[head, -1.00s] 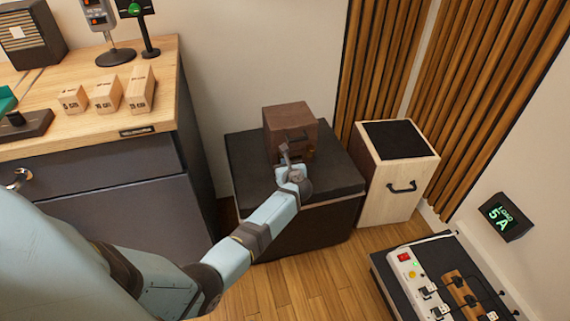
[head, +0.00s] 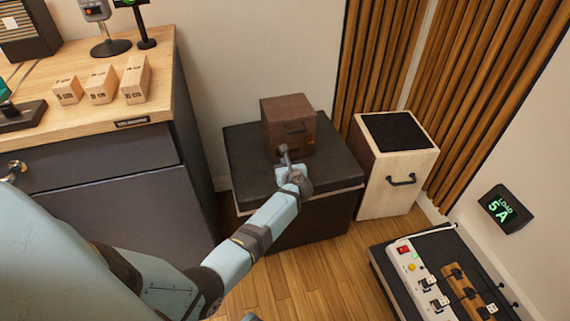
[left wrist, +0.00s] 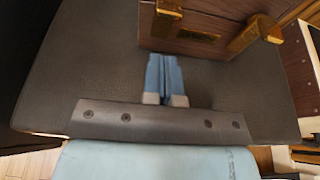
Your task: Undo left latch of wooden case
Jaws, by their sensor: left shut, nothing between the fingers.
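The wooden case (head: 285,118) is a dark brown box with a dark handle on its front. It stands on a black block. In the left wrist view the case front (left wrist: 216,18) shows at the top, with a brass plate between two brass latches. The left latch (left wrist: 167,18) is cut by the top edge, and I cannot tell whether it is fastened. The right latch (left wrist: 256,34) sticks out at a slant. My left gripper (head: 283,150) is in front of the case's lower front. Its blue fingers (left wrist: 164,62) are shut and empty, just below the left latch and apparently apart from it.
The black block (head: 240,150) has bare top around the case. A pale wooden box (head: 395,180) with a black top stands close on its right. A desk (head: 90,120) with several small wooden blocks is at left. A power strip (head: 415,270) lies at lower right.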

